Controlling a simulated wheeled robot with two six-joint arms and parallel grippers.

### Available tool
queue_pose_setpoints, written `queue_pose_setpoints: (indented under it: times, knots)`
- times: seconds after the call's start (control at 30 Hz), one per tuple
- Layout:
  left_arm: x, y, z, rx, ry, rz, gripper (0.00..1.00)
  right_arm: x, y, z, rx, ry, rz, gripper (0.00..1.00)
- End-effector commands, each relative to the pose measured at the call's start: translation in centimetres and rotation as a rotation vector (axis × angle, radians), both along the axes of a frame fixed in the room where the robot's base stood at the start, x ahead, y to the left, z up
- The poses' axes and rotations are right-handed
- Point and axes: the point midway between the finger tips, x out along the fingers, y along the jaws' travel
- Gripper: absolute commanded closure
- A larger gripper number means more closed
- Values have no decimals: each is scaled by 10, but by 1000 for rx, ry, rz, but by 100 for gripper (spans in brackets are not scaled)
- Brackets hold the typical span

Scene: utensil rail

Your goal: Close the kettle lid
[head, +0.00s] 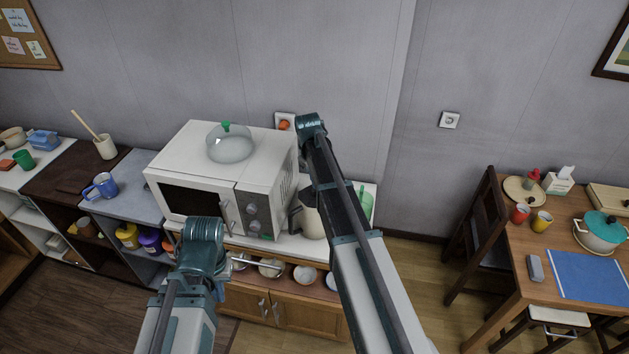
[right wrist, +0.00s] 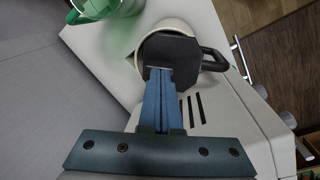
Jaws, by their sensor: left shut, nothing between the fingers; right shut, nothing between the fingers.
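The kettle (head: 311,222) is cream with a dark handle and stands right of the microwave, partly covered by my right arm. In the right wrist view, the kettle (right wrist: 144,52) shows its pale rim and black handle (right wrist: 215,58). Its dark lid (right wrist: 178,50) lies across the mouth, leaving a pale crescent of rim visible; I cannot tell whether it is fully seated. My right gripper (right wrist: 158,70) is shut and empty, its blue fingertips at or just over the lid; contact is unclear. My left gripper (head: 246,263) is shut and empty, low before the cabinet.
The white microwave (head: 222,177) stands close beside the kettle, with a glass dome (head: 230,148) on top. A green translucent jug (head: 366,203) stands just right of the kettle, also visible in the right wrist view (right wrist: 108,12). Bowls (head: 271,268) sit on the shelf below.

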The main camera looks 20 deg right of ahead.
Motion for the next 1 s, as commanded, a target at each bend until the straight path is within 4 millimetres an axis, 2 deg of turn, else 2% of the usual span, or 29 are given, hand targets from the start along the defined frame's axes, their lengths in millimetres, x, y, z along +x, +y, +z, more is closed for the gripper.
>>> queue_pose_setpoints:
  times: [1.0]
  knots:
    - [0,0,23,-1,0,3,100,0,1,23,-3,-1,-1,100]
